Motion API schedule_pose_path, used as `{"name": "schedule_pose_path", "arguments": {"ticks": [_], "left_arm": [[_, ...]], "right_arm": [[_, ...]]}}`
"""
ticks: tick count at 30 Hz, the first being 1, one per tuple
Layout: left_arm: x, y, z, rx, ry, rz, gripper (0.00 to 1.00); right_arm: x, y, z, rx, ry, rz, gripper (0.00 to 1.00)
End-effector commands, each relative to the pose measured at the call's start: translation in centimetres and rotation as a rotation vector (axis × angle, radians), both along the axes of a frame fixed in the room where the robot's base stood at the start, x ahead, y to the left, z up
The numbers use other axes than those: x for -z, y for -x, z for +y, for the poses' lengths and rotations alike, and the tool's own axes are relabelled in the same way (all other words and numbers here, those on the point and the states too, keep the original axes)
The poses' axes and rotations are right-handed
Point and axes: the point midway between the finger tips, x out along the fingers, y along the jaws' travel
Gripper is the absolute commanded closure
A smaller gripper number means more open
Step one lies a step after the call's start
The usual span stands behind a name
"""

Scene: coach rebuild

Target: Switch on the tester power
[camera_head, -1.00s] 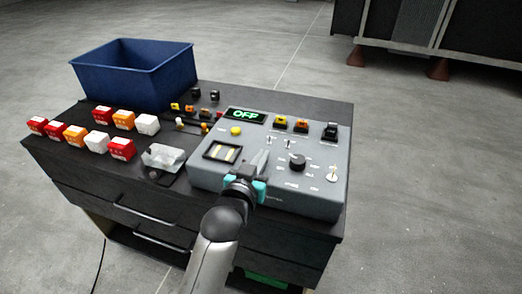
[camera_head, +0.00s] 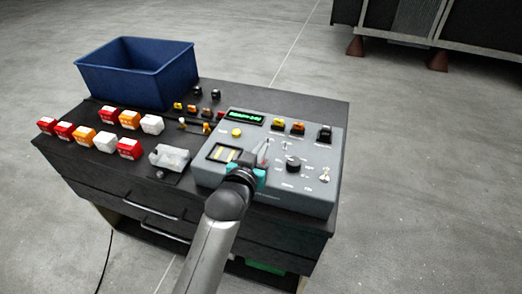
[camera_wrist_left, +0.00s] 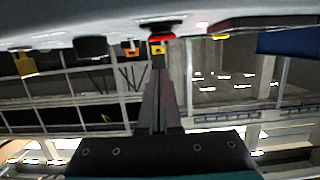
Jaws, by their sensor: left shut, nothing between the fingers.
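The tester (camera_head: 305,200) is a grey box on the right part of the black cabinet top. Its small display (camera_head: 243,117) shows green text too small to read. Its panel has a yellow button (camera_head: 236,132), a black knob (camera_head: 293,165), small toggles and a metal lever switch (camera_head: 324,175) at the lower right. My left gripper (camera_head: 264,150) is over the panel's middle, its fingers closed and empty. In the left wrist view the closed fingers (camera_wrist_left: 160,78) point toward a red part (camera_wrist_left: 161,37); contact cannot be told. My right gripper is out of view.
A blue bin (camera_head: 140,85) stands at the back left of the cabinet (camera_head: 95,175). Several red, orange and white blocks (camera_head: 105,142) lie in rows at the left. A clear-covered part (camera_head: 170,158) sits beside the tester. Grey floor surrounds the cabinet.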

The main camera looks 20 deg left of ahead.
Motion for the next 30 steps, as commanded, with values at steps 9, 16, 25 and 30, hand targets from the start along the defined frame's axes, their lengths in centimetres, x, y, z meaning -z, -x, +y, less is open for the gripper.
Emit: {"name": "schedule_pose_path", "arguments": {"ticks": [9,16,25,30], "left_arm": [[-2.3,4.4,0.2,0.000,0.000,0.002,1.00],[-3.6,7.6,0.3,0.000,0.001,0.002,1.00],[-4.2,9.1,0.4,0.000,0.001,0.000,1.00],[-4.2,9.1,0.4,0.000,0.001,0.000,1.00]], "right_arm": [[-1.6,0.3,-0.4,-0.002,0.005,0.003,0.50],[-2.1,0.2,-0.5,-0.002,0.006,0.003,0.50],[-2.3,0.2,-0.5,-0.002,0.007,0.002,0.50],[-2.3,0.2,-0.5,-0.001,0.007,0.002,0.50]]}}
